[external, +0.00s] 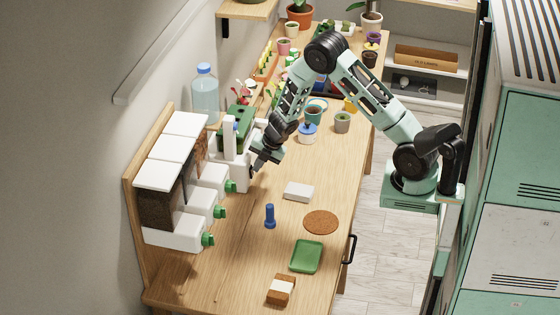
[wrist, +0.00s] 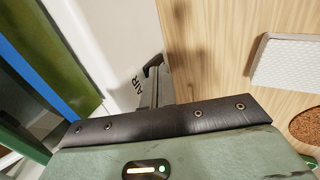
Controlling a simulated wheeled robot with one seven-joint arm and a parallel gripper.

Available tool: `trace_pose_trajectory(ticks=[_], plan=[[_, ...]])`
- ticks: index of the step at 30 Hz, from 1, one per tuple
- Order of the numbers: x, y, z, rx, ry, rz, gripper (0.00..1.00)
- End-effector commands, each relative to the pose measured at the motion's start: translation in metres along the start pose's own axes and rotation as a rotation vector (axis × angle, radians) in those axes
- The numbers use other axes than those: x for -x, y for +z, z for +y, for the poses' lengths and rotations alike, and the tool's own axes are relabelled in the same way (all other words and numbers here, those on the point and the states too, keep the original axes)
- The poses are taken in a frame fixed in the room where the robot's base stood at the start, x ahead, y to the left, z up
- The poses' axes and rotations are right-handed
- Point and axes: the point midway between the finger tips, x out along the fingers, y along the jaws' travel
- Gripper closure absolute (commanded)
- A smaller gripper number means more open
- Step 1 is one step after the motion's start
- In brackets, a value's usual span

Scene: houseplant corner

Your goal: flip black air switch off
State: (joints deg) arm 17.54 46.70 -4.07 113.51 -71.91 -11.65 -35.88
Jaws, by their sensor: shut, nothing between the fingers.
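My gripper (external: 256,166) is shut and empty, pointing down at the right side of a white housing (external: 239,174) by the wall. In the wrist view, the narrow shut fingers (wrist: 156,88) reach up to the housing's right edge, just beside the printed word AIR on the white face (wrist: 120,52). A small dark piece (wrist: 153,64) shows at the fingertips; I cannot tell whether it is the black air switch or part of the fingers, nor whether they touch. In the external view my gripper hides the switch area.
White-lidded dispensers (external: 160,175) with green knobs stand left of the housing. A green canister (external: 237,122) and water bottle (external: 205,96) are behind. A white block (external: 298,192), blue cylinder (external: 270,217), cork disc (external: 321,222) and green tray (external: 306,256) lie on the wooden bench.

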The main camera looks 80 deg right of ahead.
Motion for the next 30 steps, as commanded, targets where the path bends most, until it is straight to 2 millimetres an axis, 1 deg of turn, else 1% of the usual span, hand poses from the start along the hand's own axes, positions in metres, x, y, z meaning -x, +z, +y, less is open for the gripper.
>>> trace_pose_trajectory(ticks=[5,13,23,26,30], plan=[[0.003,0.000,0.001,0.000,0.000,0.000,1.00],[0.014,0.000,0.006,0.000,0.000,0.000,1.00],[0.014,0.000,0.006,0.000,0.000,0.000,1.00],[0.014,0.000,0.005,0.000,0.000,0.000,1.00],[0.017,0.001,-0.003,-0.001,0.000,-0.001,1.00]])
